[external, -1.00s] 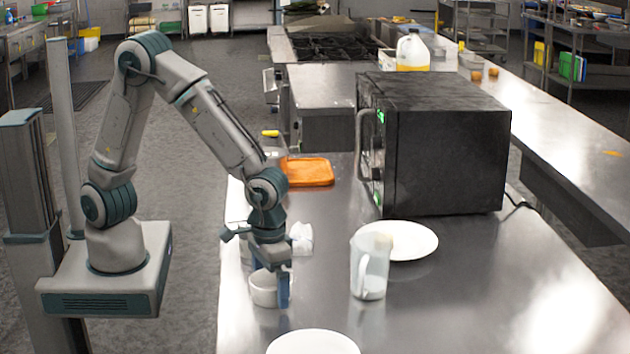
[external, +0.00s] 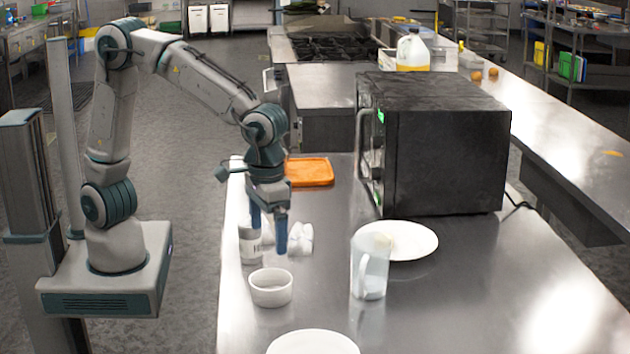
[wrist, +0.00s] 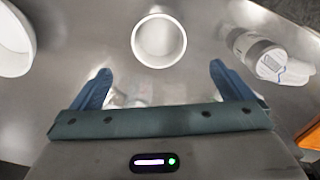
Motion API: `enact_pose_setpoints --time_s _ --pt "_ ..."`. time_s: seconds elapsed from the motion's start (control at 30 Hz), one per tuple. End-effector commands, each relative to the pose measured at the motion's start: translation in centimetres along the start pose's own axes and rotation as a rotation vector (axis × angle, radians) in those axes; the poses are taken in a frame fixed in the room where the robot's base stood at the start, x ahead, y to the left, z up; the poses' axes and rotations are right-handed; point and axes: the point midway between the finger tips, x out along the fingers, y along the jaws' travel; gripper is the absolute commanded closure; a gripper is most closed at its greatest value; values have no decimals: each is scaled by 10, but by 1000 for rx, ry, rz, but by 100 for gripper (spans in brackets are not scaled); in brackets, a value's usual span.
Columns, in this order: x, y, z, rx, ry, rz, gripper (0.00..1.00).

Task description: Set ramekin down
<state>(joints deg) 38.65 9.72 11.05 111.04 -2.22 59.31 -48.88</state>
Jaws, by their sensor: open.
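The white ramekin (external: 271,288) stands upright on the steel counter near its left edge. In the wrist view the ramekin (wrist: 159,41) shows from above, empty, beyond the fingertips. My gripper (external: 268,229) is above the counter, higher than the ramekin and a little behind it in the external view. Its blue fingers are spread wide with nothing between them, as the wrist view (wrist: 161,75) also shows. The gripper and the ramekin are apart.
A clear pitcher (external: 370,268), a white plate (external: 313,343), another plate (external: 415,243) and a black microwave (external: 440,145) are also on the counter. An orange board (external: 309,172) lies farther back.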

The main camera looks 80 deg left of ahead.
Motion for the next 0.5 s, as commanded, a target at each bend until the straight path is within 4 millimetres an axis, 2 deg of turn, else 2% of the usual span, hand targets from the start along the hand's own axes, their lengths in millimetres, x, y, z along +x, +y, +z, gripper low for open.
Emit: enact_pose_setpoints --time_s 0.07,0.17,0.33,0.5 --pt "-7 -12 -3 8 4 12 0" --pt "-17 -42 -6 41 15 38 0" --pt "-33 -114 -1 138 70 86 0" --pt "-38 -178 18 244 151 96 0"
